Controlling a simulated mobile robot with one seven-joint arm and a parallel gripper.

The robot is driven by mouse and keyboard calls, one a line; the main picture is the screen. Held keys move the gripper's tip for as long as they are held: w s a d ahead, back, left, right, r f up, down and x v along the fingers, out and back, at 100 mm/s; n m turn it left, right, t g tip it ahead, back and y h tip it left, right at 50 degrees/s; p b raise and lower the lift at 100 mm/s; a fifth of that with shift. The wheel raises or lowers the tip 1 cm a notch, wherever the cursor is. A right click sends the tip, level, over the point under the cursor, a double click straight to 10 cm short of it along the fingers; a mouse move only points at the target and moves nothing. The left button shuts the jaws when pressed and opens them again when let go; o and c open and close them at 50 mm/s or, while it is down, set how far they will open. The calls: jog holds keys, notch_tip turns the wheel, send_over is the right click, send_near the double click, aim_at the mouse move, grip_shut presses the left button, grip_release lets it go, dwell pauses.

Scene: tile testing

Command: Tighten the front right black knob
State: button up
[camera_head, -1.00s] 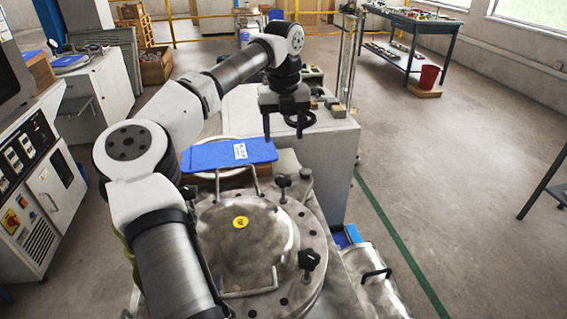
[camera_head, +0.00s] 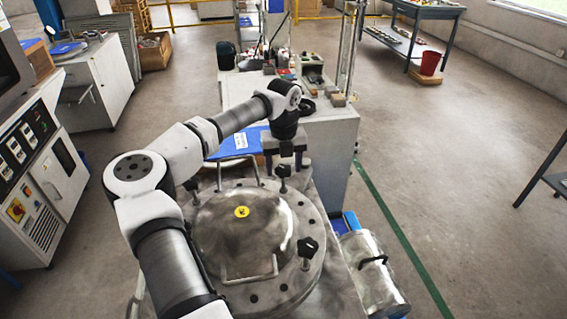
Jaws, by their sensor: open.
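A round metal vessel lid (camera_head: 225,225) with a yellow sticker lies in the lower middle of the head view. The front right black knob (camera_head: 307,247) stands upright on the right of its flange, nearer to me. A second black knob (camera_head: 283,172) stands at the back right, and a third (camera_head: 192,186) at the left. My gripper (camera_head: 284,164) is open and points down, with its two fingers apart. It appears above or close behind the back right knob; the exact gap cannot be told. It is well away from the front right knob and holds nothing.
A blue clipboard-like board (camera_head: 238,144) lies behind the lid. Wire handles (camera_head: 250,277) rise at the lid's front and back. A metal cylinder (camera_head: 370,278) with a black handle lies at the right. A grey cabinet (camera_head: 335,150) with items on it stands behind.

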jog(key=shift+c, duration=0.3)
jog(key=c, duration=0.9)
jog(key=shift+m, duration=0.3)
jog(key=m+b, duration=0.1)
jog(key=m, duration=0.2)
jog(key=shift+m, duration=0.3)
jog(key=m+b, duration=0.1)
jog(key=m, duration=0.3)
jog(key=shift+m, duration=0.3)
jog(key=m, duration=0.4)
jog(key=shift+w+m, duration=0.1)
jog(key=shift+m, duration=2.4)
